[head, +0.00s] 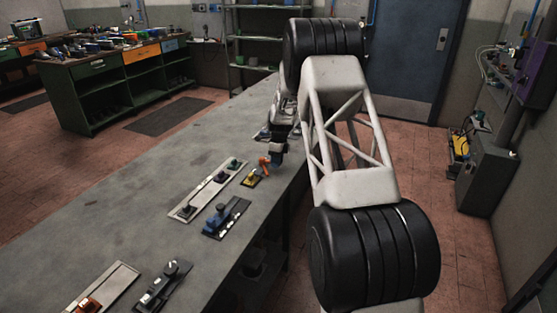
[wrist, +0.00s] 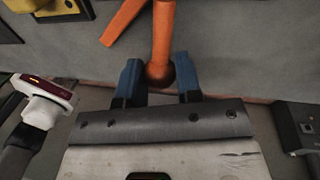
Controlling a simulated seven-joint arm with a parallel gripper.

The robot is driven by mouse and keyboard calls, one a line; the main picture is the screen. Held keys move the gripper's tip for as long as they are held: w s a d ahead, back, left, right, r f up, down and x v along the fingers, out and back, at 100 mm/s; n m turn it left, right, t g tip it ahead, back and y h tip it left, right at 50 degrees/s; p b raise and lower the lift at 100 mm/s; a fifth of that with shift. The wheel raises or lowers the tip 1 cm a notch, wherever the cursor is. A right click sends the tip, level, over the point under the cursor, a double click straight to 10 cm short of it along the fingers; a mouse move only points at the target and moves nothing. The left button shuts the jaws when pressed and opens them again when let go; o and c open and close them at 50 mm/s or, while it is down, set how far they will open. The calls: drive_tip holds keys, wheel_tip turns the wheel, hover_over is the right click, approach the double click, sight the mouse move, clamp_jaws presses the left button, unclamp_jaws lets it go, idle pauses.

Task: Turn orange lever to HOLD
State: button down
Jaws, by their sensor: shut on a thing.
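The orange lever (wrist: 161,35) runs down from the top of the wrist view and ends in a rounded knob. A second orange piece (wrist: 124,20) slants off to its left. My gripper (wrist: 159,75) has its two blue fingers shut on the knob, one on each side. In the head view the orange lever (head: 264,160) is a small orange shape near the right edge of the bench, and my gripper (head: 277,158) is right beside it, partly hidden by my arm. No HOLD mark can be read in either view.
The grey bench (head: 130,225) carries a long pale plate (head: 205,195) with several dark knobs, a blue device (head: 222,218), a small yellow base (head: 252,177) and further fixtures (head: 165,280) nearer the front. Much of the bench's left side is clear.

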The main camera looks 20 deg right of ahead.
drive_tip(key=a+m, duration=0.1)
drive_tip(key=m, duration=0.1)
drive_tip(key=s+a+m, duration=0.1)
drive_tip(key=shift+s+m+t, duration=0.15)
drive_tip(key=shift+m+t, duration=0.15)
drive_tip(key=shift+m, duration=0.1)
drive_tip(key=shift+s+a+m+t+y, duration=0.2)
drive_tip(key=shift+a+m, duration=0.35)
drive_tip(key=shift+m, duration=0.25)
drive_tip(key=shift+s+a+m+t+y, duration=0.1)
drive_tip(key=shift+a+m+y, duration=0.1)
drive_tip(key=shift+a+m, duration=0.45)
drive_tip(key=shift+d+m, duration=0.1)
drive_tip(key=shift+m, duration=0.15)
drive_tip(key=c, duration=0.8)
unclamp_jaws()
drive_tip(key=shift+r, duration=0.1)
wheel_tip(320, 180, up, 8)
drive_tip(key=d, duration=0.1)
drive_tip(key=shift+w+d+f, duration=0.2)
drive_tip(key=shift+w+f, duration=0.05)
